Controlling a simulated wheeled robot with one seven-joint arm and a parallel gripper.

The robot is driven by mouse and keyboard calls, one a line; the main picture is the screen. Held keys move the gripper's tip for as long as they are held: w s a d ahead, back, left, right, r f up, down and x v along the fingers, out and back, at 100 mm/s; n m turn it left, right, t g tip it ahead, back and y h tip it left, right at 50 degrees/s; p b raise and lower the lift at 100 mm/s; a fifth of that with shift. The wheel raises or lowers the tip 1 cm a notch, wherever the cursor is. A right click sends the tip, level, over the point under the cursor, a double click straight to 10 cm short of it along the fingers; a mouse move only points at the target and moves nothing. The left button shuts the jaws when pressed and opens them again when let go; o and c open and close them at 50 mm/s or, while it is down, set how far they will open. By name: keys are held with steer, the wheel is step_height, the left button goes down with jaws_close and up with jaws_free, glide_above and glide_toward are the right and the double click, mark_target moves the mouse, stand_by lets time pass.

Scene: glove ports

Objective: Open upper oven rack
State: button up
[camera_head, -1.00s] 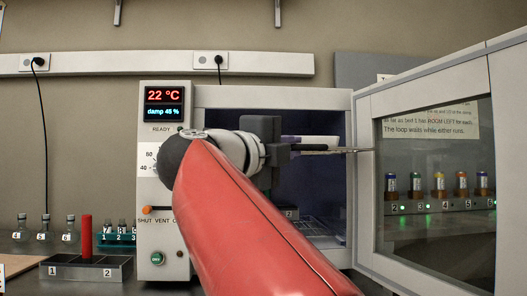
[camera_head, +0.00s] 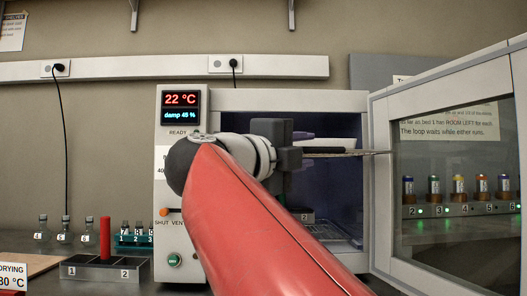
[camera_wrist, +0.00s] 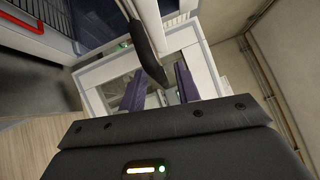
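The oven is a white cabinet (camera_head: 178,215) with a lit display reading 22 °C. Its glass-windowed door (camera_head: 382,190) stands open to the right and shows in the wrist view (camera_wrist: 203,68). My gripper (camera_head: 304,152) is in front of the upper part of the oven opening, partly hidden by my red arm. In the wrist view its two purple fingers (camera_wrist: 160,88) are apart. A dark bar (camera_wrist: 150,58) on a pale strip reaches between or just above them; contact cannot be told. A thin dark bar (camera_head: 330,151) lies level at the gripper in the head view. Most of the racks are hidden.
Vials in a rack (camera_head: 450,210) show through the door glass. A grey two-slot block (camera_head: 92,272) with a red cylinder (camera_head: 105,238) stands at left, with flasks (camera_head: 64,233) behind it. A red handle (camera_wrist: 20,18) shows at the wrist view's upper left.

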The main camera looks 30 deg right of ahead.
steer(key=v, duration=0.6)
steer(key=shift+a, duration=0.3)
steer(key=shift+s, duration=0.1)
